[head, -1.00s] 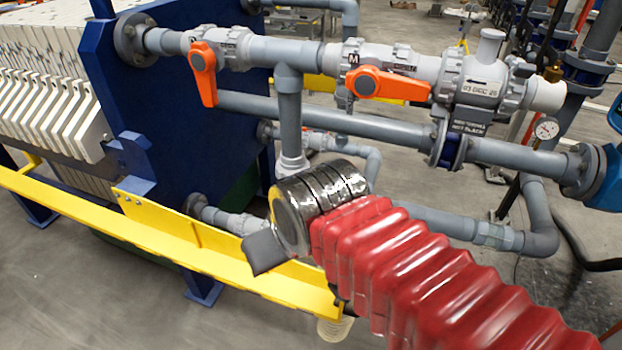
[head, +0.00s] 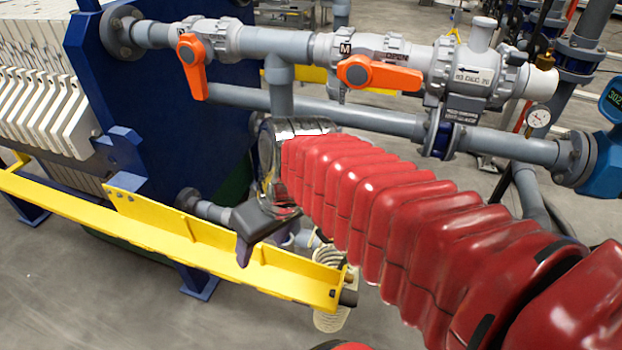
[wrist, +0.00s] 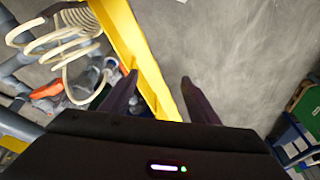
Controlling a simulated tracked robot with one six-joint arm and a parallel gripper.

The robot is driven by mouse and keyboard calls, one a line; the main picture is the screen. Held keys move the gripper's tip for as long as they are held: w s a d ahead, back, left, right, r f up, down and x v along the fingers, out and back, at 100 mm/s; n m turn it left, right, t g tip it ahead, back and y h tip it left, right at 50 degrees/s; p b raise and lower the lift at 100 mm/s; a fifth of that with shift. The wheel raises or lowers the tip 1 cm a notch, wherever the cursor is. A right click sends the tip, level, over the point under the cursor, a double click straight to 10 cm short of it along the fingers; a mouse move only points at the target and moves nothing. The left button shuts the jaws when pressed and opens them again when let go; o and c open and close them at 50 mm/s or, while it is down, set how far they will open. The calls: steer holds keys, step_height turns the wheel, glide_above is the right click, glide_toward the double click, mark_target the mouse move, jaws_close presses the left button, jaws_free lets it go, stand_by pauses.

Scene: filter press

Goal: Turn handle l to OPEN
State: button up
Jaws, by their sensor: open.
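One orange handle (head: 192,65) hangs down from a grey valve on the upper pipe in the head view. A second orange handle (head: 378,73), by a plate marked M, lies along the same pipe. I cannot read an L on either. The wrist view shows another orange part (wrist: 47,91), perhaps a handle, low among grey pipes at left. My gripper (head: 266,246) points down in front of the lower pipes, below both upper handles. In the wrist view its dark fingers (wrist: 160,80) are apart, with a yellow beam showing between them. It holds nothing.
The yellow beam (head: 190,244) runs close beside and below my gripper. A pale coiled hose (wrist: 72,38) and grey pipes lie left of the fingers in the wrist view. The blue press plate (head: 165,120) stands behind. Open grey floor (wrist: 235,60) lies right of the beam.

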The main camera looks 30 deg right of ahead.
steer(key=w+d+f+n+y, duration=0.25)
steer(key=w+d+y, duration=0.2)
steer(key=w, duration=0.25)
steer(key=w+d+f+n+y, duration=0.25)
steer(key=w+d+y, duration=0.2)
steer(key=w, duration=0.25)
steer(key=w+d+f+t, duration=0.1)
steer(key=d+f+t, duration=0.1)
steer(key=d, duration=0.5)
steer(key=w+d+f+n+t, duration=0.1)
steer(key=w+d+f+t, duration=0.1)
steer(key=d+t, duration=0.3)
steer(key=w+d+f+t, duration=0.1)
steer(key=d+f+t, duration=0.2)
steer(key=d, duration=0.8)
steer(key=shift+w+d+n+t, duration=0.2)
steer(key=shift+w+n+t, duration=0.1)
steer(key=shift+t, duration=0.2)
steer(key=shift+f, duration=0.1)
